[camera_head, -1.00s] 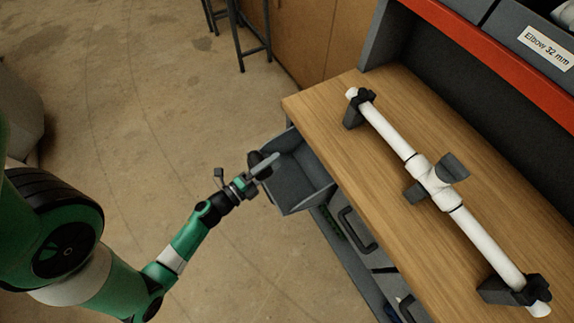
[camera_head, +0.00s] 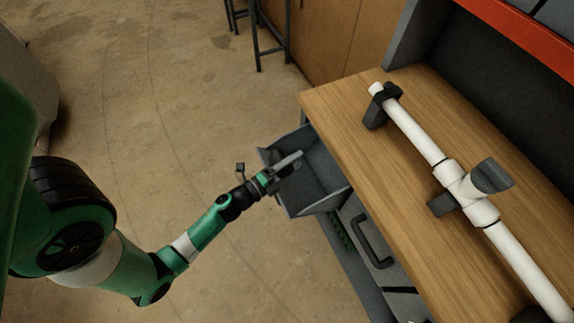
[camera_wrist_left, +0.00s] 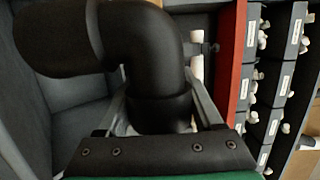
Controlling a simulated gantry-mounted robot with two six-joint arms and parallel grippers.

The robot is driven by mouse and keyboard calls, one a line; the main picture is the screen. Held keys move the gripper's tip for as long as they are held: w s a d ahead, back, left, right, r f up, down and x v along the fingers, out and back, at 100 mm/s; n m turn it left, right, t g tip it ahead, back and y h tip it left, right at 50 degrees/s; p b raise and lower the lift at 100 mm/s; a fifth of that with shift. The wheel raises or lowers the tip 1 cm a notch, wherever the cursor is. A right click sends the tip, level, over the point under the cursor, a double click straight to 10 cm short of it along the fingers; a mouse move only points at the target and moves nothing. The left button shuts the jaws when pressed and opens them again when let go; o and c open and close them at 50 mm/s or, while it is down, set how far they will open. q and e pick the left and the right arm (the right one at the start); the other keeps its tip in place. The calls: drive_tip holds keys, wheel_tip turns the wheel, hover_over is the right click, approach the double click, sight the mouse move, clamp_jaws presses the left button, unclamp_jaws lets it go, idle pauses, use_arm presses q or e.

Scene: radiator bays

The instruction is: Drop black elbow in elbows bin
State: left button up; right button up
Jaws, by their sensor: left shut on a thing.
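In the head view the elbow is small and mostly hidden by the gripper. No label shows on the open bin, so I cannot tell if it is the elbows bin. My right gripper is not in view.
A wooden bench (camera_head: 350,130) carries a white pipe with a tee (camera_head: 467,192) on dark holders. Below it is a drawer with a handle (camera_head: 372,240). A red shelf edge (camera_head: 530,35) is upper right. Several labelled grey bins (camera_wrist_left: 290,40) show in the left wrist view. A stool stands behind.

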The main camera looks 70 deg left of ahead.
use_arm(q)
drive_tip(key=shift+w+a+f+b, duration=0.1)
drive_tip(key=shift+w+f+b, duration=0.8)
drive_tip(key=shift+f+b, duration=0.2)
drive_tip(key=shift+w+a+f+b, duration=0.1)
drive_tip(key=shift+w+f+b, duration=0.8)
drive_tip(key=shift+f+b, duration=0.2)
drive_tip(key=o, duration=1.5)
drive_tip(key=shift+c, duration=0.2)
drive_tip(key=p+v, duration=0.1)
drive_tip(key=v, duration=0.9)
drive_tip(key=shift+s+d+r, duration=0.1)
drive_tip(key=shift+s+r, duration=0.05)
drive_tip(key=shift+s, duration=0.25)
drive_tip(key=shift+s+d, duration=0.2)
drive_tip(key=shift+s, duration=0.2)
drive_tip(key=shift+w, duration=0.1)
